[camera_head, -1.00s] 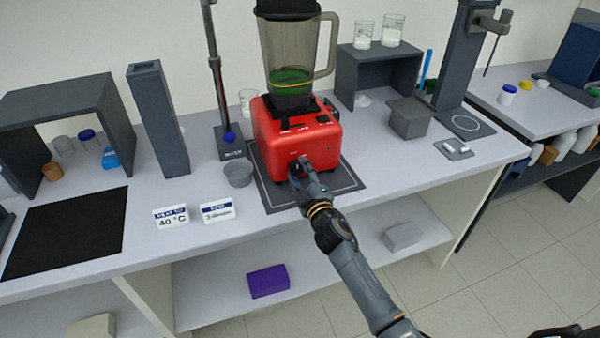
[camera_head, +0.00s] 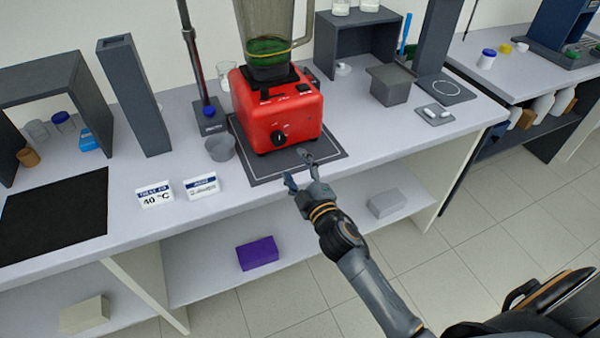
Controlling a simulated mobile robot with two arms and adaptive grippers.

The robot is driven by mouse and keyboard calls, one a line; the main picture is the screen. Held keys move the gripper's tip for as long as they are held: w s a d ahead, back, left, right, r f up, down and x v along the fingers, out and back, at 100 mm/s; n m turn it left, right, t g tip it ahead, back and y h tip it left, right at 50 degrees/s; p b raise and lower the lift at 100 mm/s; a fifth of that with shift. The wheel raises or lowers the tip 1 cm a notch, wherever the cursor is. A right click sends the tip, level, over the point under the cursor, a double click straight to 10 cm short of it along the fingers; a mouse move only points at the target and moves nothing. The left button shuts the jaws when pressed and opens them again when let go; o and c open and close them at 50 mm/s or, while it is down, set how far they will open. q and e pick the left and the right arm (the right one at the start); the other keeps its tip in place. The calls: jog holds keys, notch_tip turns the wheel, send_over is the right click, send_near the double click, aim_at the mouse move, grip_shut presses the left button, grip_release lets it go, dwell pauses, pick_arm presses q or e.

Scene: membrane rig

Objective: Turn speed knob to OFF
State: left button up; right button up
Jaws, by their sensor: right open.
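The speed knob (camera_head: 278,138) is a round black dial on the front of the red blender base (camera_head: 298,117). A light pointer mark shows on it, but its setting is too small to read. The blender jug (camera_head: 267,30) stands on the base with green liquid inside. My right gripper (camera_head: 299,169) is open and empty, with its fingers spread. It is in front of the base, below and to the right of the knob, apart from it, over the front of the dark mat (camera_head: 335,158). My left gripper is not in view.
A grey bowl (camera_head: 220,147) stands left of the base. Two small signs (camera_head: 202,186) stand near the bench's front edge. A stand with a rod (camera_head: 209,117) is behind the bowl. A grey block (camera_head: 391,85) is to the right.

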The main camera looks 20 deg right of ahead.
jog(key=shift+s, duration=1.05)
jog(key=shift+f, duration=0.1)
jog(key=s+f+m+g, duration=0.25)
jog(key=s+f, duration=0.25)
jog(key=f, duration=0.7)
jog(key=s+d+f+m+g, duration=0.1)
jog(key=s+f+g, duration=0.4)
jog(key=f, duration=0.7)
jog(key=s+f+m+g, duration=0.2)
jog(key=s+f, duration=0.4)
jog(key=f, duration=0.7)
jog(key=s+f+m+g, duration=0.1)
jog(key=s+f, duration=0.4)
jog(key=s, duration=0.5)
jog(key=s+d+f+m+g, duration=0.1)
jog(key=s+f+g, duration=0.3)
jog(key=s, duration=0.7)
jog(key=s+d+f+m+g, duration=0.1)
jog(key=s+f+m+g, duration=0.1)
jog(key=s+f, duration=0.4)
jog(key=s, duration=0.5)
jog(key=shift+f+h, duration=0.2)
jog(key=shift+h, duration=0.1)
